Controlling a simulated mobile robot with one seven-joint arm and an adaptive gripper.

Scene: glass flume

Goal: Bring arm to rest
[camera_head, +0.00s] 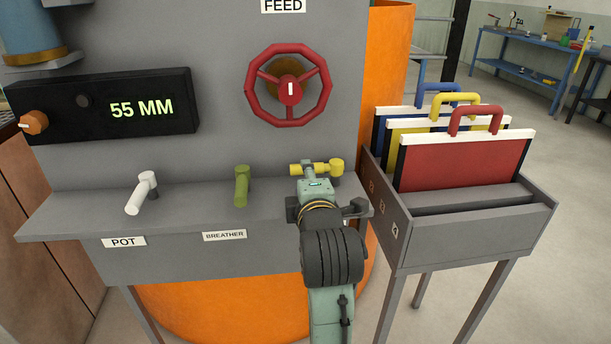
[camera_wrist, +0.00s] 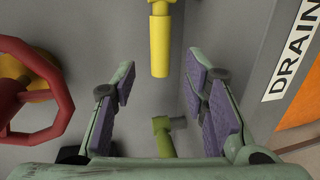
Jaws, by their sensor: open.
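My gripper (camera_wrist: 159,65) is open in the wrist view, with purple pads on both fingers and nothing held between them. In the head view my gripper (camera_head: 316,187) is in front of the panel shelf, just below the yellow lever (camera_head: 317,168); its fingers are hard to make out there. The yellow lever also shows in the wrist view (camera_wrist: 160,45), lying in line with the gap between the fingertips. I cannot tell whether the fingers touch it.
A green lever (camera_head: 241,185) and a white lever (camera_head: 143,193) are to the left on the shelf. A red handwheel (camera_head: 289,90) is above. A rack (camera_head: 480,235) with red, yellow and blue handled boards is close on the right. The display (camera_head: 142,108) reads 55 MM.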

